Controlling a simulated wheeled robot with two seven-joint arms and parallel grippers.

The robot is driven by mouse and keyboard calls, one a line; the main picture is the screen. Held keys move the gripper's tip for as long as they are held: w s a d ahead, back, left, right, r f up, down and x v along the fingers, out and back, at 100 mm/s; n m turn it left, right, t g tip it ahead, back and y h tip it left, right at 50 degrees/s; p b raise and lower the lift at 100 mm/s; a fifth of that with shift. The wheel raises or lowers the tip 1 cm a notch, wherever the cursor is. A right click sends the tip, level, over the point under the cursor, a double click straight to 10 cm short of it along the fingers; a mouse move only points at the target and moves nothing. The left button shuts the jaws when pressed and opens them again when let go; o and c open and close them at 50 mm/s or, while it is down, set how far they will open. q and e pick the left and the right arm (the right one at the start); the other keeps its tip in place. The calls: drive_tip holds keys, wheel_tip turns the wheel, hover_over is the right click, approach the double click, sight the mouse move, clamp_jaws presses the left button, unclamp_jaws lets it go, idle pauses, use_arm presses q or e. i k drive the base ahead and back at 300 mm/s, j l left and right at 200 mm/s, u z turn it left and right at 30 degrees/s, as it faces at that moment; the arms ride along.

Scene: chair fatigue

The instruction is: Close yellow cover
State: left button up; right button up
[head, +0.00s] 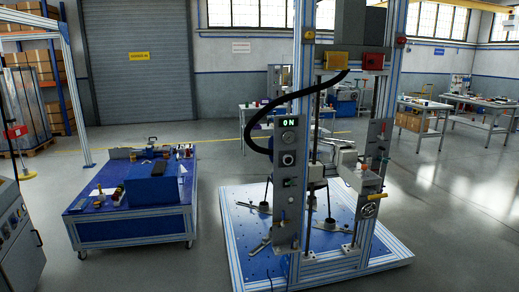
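A yellow box-like part (335,61), which looks like the yellow cover, sits high on the crossbeam of the aluminium-framed test machine (306,130). It is small in the head view, and I cannot tell whether it is open or closed. A red box (373,62) sits just to its right on the same beam. A black hose (262,112) curves from below the yellow part to the left post. Neither of my grippers shows in the head view.
The machine's blue slotted base (240,230) spreads low over the floor. A blue cart (135,225) with tools and a blue box stands to the left. A grey cabinet (18,235) is at the left edge. Workbenches (425,105) stand at the back right. Open floor lies between cart and base.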

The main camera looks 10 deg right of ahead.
sight(322, 61)
drive_tip(key=i+j+z, duration=0.4)
drive_tip(key=j+z, duration=0.2)
drive_tip(key=i+j+z, duration=0.15)
drive_tip(key=j+z, duration=0.15)
drive_tip(key=j, duration=0.2)
drive_tip(key=j+z, duration=0.35)
drive_tip(key=i+j+z, duration=0.1)
drive_tip(key=j+z, duration=0.2)
drive_tip(key=j, duration=0.3)
drive_tip(key=i+l, duration=0.15)
drive_tip(key=i, duration=0.15)
drive_tip(key=i+l+u, duration=0.1)
drive_tip(key=i, duration=0.2)
